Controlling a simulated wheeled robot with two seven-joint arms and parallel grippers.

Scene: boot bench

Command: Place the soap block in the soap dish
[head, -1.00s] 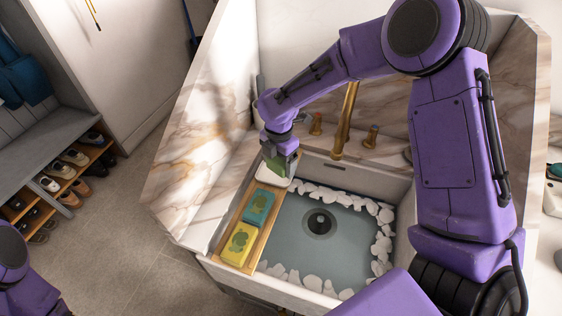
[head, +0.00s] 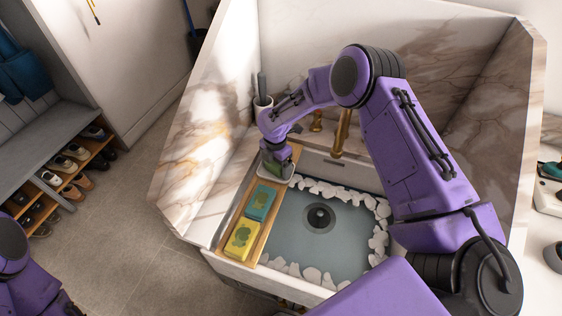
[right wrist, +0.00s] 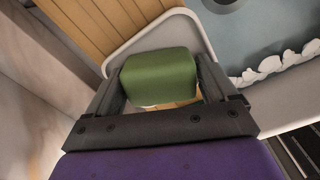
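The soap block (right wrist: 158,78) is green with rounded edges. My right gripper (right wrist: 160,88) is shut on it, one finger along each side. The soap dish (right wrist: 140,42) is pale with a rounded rim and lies under the block in the right wrist view. In the head view the right gripper (head: 277,165) points down at the dish (head: 291,181), at the far end of the wooden board. The block shows there as a bit of green; I cannot tell whether it touches the dish floor. Only part of my left arm shows at lower left; its gripper is out of view.
The wooden board (head: 265,237) lies along the sink's left side, bearing a teal block (head: 261,202) and a yellow block (head: 242,239). The sink basin (head: 300,245) has white pebbles around its edge.

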